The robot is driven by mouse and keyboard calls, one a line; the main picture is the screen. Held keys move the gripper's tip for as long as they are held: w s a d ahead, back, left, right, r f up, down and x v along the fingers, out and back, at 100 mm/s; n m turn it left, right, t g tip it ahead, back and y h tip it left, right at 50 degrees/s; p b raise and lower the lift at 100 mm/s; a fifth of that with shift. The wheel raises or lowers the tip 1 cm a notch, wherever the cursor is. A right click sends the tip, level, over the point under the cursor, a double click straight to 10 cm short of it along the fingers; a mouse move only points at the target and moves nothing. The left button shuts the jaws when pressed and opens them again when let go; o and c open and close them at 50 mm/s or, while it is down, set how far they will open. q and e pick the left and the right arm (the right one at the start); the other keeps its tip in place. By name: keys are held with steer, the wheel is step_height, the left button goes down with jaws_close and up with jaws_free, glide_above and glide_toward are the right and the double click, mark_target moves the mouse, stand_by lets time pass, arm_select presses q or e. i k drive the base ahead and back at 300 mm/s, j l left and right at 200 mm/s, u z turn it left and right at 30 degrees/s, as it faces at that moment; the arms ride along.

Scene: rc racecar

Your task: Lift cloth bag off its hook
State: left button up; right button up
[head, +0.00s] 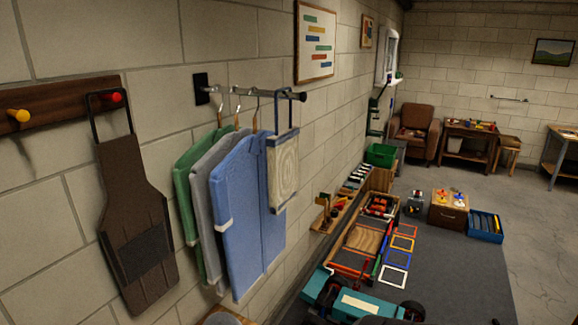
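A cream cloth bag (283,172) with a long dark blue strap hangs at the outer end of a metal rail (250,93) fixed to the block wall. It hangs upright in front of the blue garment's right side, and the strap loops over the rail near its dark end knob. A brown apron-like or bag-like piece (135,220) hangs by a black loop from a red peg (111,97) on a wooden board at the left. Neither of my grippers shows in the head view.
Green, grey and blue garments (243,205) hang on the rail beside the cream bag. A yellow peg (18,115) is bare. A teal and black wheeled object (365,303) is at the bottom. Wooden trays (360,240) stand along the wall.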

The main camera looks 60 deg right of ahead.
mark_target(283, 147)
steer(key=z, duration=1.85)
steer(key=i+l+u, duration=0.1)
steer(key=u, duration=0.3)
steer(key=i+l+u, duration=0.1)
steer(key=u, duration=0.35)
steer(key=l+u, duration=0.4)
steer(key=i+j, duration=0.05)
steer(key=j, duration=0.05)
